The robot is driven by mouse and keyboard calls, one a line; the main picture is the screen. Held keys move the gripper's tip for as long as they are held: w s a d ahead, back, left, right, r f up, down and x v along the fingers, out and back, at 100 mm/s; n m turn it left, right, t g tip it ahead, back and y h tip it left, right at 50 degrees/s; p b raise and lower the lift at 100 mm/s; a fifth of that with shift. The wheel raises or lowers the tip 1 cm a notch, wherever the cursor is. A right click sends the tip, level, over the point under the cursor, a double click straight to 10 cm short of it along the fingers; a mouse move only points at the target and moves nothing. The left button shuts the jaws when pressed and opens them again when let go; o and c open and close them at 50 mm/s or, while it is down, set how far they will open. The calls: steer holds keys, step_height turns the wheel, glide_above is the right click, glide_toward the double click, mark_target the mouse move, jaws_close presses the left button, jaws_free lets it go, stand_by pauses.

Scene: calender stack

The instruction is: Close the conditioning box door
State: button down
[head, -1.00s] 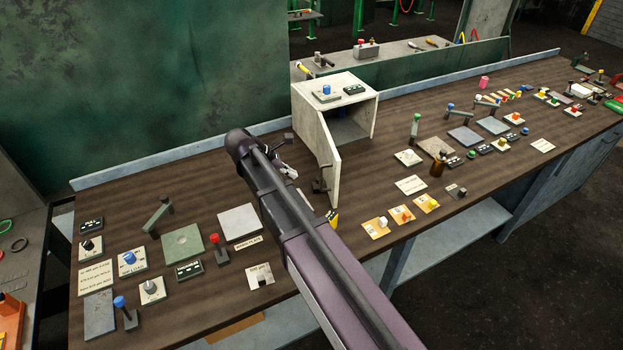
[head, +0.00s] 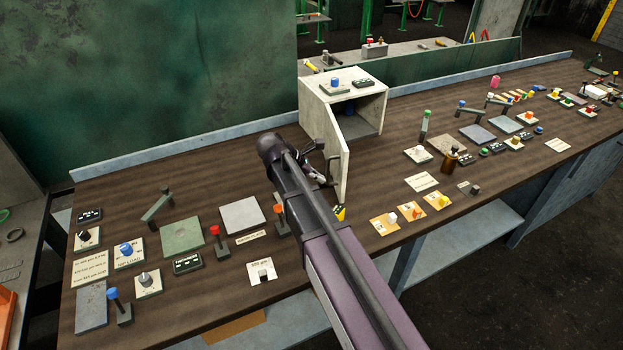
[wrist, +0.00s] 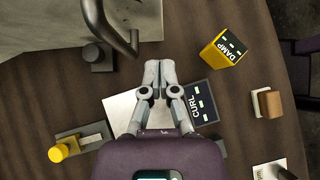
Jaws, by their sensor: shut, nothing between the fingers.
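The conditioning box (head: 313,93) is a pale grey box on the bench with its front open. Its door (head: 340,168) stands swung out from the left front edge toward me. A dark bar handle (head: 330,167) is on the door's outer face, and what looks like this handle shows at the upper left in the wrist view (wrist: 121,36). My gripper (head: 321,180) is at the left of the door, beside its outer face. In the wrist view my gripper (wrist: 159,66) has its fingertips together and empty, just right of the handle. Whether they touch it I cannot tell.
A yellow DAMP block (wrist: 222,50) and a dark CURL label (wrist: 201,103) lie near the gripper. Plates, knobs and a red-topped lever (head: 215,240) crowd the bench at left. Yellow cards (head: 411,211) and many small parts lie at right. A low ledge (head: 190,148) runs behind.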

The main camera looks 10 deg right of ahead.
mark_target(341, 182)
steer(key=shift+d+f, duration=0.15)
steer(key=shift+d, duration=1.05)
steer(key=shift+d+f, duration=0.15)
steer(key=shift+d, duration=1)
steer(key=shift+w, duration=0.1)
steer(key=shift+a, duration=0.15)
